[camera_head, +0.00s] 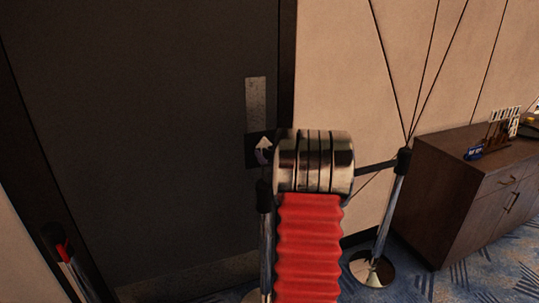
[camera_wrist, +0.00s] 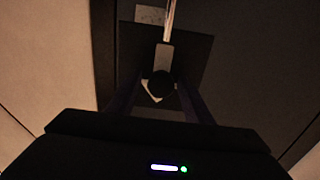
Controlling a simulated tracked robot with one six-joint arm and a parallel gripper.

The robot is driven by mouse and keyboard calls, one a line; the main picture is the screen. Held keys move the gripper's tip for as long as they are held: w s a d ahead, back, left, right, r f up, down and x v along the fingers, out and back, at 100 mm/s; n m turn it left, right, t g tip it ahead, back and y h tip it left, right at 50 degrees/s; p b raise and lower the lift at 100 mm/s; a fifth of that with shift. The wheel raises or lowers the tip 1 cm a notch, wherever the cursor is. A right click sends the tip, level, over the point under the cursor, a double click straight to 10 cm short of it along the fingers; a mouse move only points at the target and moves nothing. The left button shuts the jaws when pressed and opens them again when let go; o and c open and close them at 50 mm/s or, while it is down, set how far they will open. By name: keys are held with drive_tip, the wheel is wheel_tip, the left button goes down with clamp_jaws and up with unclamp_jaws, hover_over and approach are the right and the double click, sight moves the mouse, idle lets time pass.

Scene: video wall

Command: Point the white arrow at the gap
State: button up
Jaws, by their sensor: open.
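The white arrow (camera_head: 264,146) shows on a dark square plate (camera_head: 251,160) on the dark door in the head view, its tip upward. In the wrist view the dark plate (camera_wrist: 192,50) is straight ahead, and a dark round knob (camera_wrist: 160,83) covers part of a whitish shape (camera_wrist: 149,93), probably the arrow. My gripper (camera_wrist: 159,98) is open, with a dark finger on either side of the knob. Whether the fingers touch it I cannot tell. In the head view my arm hides most of the gripper. I cannot make out the gap.
A pale metal plate (camera_head: 256,103) is above the dark plate on the door (camera_head: 140,130). Barrier posts (camera_head: 265,230) (camera_head: 391,215) with a belt (camera_head: 376,166) stand close to my arm. A brown cabinet (camera_head: 440,195) with small items on top is at right.

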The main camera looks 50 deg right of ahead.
drive_tip(key=shift+c, duration=0.3)
drive_tip(key=c, duration=0.9)
drive_tip(key=shift+d, duration=0.25)
drive_tip(key=shift+c, duration=0.2)
drive_tip(key=shift+a, duration=0.1)
